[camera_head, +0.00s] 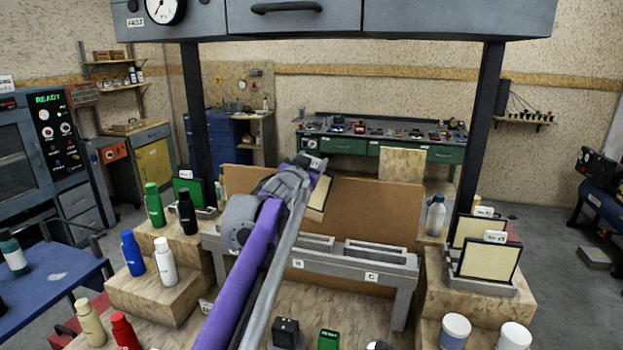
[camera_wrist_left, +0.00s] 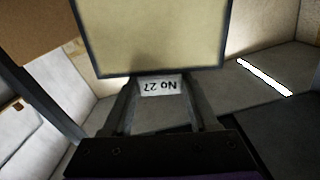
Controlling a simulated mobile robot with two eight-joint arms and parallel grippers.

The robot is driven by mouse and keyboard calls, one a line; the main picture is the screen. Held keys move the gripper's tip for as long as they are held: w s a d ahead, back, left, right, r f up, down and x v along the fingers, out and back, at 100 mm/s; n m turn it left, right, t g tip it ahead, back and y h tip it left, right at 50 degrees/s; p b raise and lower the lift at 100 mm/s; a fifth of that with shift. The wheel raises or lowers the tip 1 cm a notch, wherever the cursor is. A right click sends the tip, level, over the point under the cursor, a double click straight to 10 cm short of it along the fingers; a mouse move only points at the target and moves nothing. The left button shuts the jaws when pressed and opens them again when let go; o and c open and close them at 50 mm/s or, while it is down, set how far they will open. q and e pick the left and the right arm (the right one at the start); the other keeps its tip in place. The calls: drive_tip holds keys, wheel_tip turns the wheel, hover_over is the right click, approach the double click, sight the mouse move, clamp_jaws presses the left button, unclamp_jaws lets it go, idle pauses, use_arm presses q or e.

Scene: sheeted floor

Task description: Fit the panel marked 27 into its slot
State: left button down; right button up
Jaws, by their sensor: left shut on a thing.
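My left gripper (camera_head: 308,164) is shut on the panel marked 27 (camera_head: 320,194), above and behind the grey slotted rack (camera_head: 345,268). In the wrist view the panel (camera_wrist_left: 150,38) is cream with a dark frame. Its white tag reads "No 27" upside down between the fingers (camera_wrist_left: 160,92). In the head view my gripper and arm cover much of the panel. The rack's front shows two slots side by side, with small letter tags below that are hard to read. My arm hides the rack's left part. The panel appears apart from the rack. My right gripper is not in view.
A brown board (camera_head: 365,215) stands behind the rack. Framed panels (camera_head: 488,259) stand in a holder at right, and a green panel (camera_head: 188,190) at left. Several bottles (camera_head: 165,262) stand on wooden steps at left; white jars (camera_head: 455,330) stand at front right. Dark posts flank the rack.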

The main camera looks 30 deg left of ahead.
sight(305, 205)
use_arm(q)
drive_tip(key=shift+r, duration=0.55)
drive_tip(key=shift+a+f+b, duration=0.15)
drive_tip(key=shift+f+b, duration=0.05)
drive_tip(key=shift+b, duration=0.2)
drive_tip(key=shift+s+a+f+n+b, duration=0.1)
drive_tip(key=shift+a+f+n+b, duration=0.25)
drive_tip(key=shift+f+b, duration=0.55)
drive_tip(key=shift+w+a+f+n+b, duration=0.1)
drive_tip(key=shift+a+f+n+b, duration=0.1)
drive_tip(key=shift+f+n+b, duration=0.65)
drive_tip(key=shift+s+a+f+n+b, duration=0.1)
drive_tip(key=shift+a+f+b, duration=0.3)
drive_tip(key=shift+f, duration=0.85)
drive_tip(key=shift+d, duration=0.15)
drive_tip(key=shift+p, duration=0.4)
drive_tip(key=shift+f+b, duration=0.9)
drive_tip(key=shift+f, duration=1.05)
drive_tip(key=shift+c, duration=0.4)
unclamp_jaws()
